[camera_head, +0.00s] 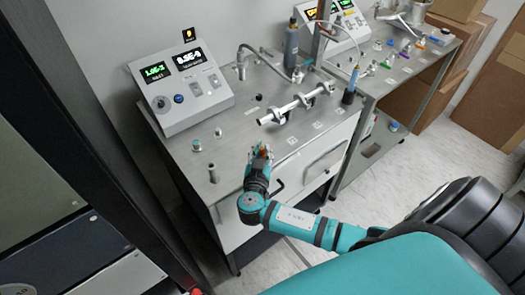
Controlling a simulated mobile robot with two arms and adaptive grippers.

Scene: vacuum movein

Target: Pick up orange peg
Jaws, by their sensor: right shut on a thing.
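My right gripper (259,154) is over the front edge of the grey metal bench top, near its middle. It is shut on a small orange peg (263,150), of which only a little orange shows between the fingers. I cannot tell whether the peg touches the bench top. My left gripper is not in the picture.
A control box (181,90) with lit displays stands at the back left of the bench (225,135). A metal tube on holders (292,107) lies right of my gripper. Short metal posts (213,173) stand to the left. A second bench with coloured pegs (405,50) is at right.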

